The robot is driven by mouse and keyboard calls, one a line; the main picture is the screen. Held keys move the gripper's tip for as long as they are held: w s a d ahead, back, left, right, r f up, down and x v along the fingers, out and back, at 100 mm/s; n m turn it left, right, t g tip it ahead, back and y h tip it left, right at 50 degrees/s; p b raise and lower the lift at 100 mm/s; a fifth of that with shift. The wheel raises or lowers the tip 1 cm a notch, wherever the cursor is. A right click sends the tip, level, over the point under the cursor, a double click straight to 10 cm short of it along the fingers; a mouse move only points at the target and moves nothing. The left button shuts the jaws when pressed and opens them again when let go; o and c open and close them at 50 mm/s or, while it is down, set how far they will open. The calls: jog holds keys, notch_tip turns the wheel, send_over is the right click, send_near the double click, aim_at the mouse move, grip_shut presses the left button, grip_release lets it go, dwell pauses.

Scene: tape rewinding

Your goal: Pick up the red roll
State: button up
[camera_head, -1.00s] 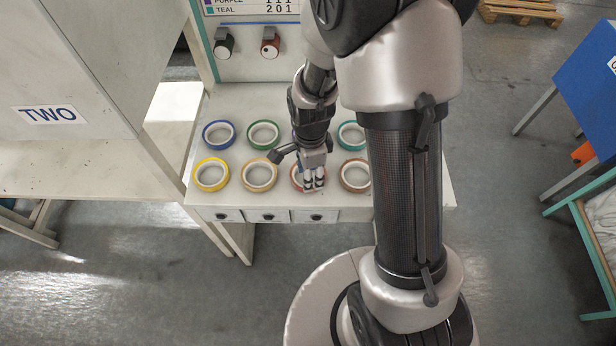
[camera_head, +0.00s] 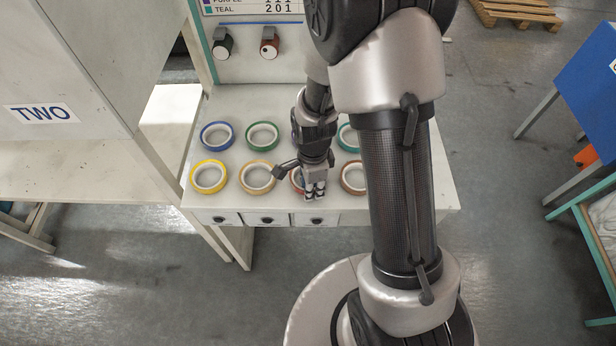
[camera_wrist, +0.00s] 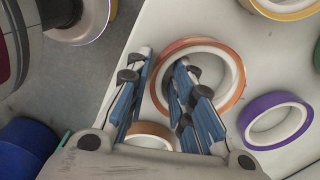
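The red roll (camera_head: 293,181) lies flat on the white table in the front row, partly hidden behind my gripper (camera_head: 315,195) in the head view. In the wrist view the red roll (camera_wrist: 190,43) shows as an orange-red ring with a pale inner side. My gripper (camera_wrist: 163,62) is open there. One blue-padded finger is over the outside of the ring's left side and the other is over its hole. The ring's wall lies between them in the picture; I see no contact, and the height gap is hard to tell.
A brown roll (camera_head: 353,164) sits right of the red one, a tan roll (camera_head: 245,187) and yellow roll (camera_head: 196,183) left. Blue (camera_head: 204,143), green (camera_head: 250,143) and teal (camera_head: 343,143) rolls stand behind. A purple roll (camera_wrist: 244,121) shows in the wrist view. Small drawers (camera_head: 267,219) line the front.

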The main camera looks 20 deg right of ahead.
grip_shut()
jog(key=shift+r, duration=0.1)
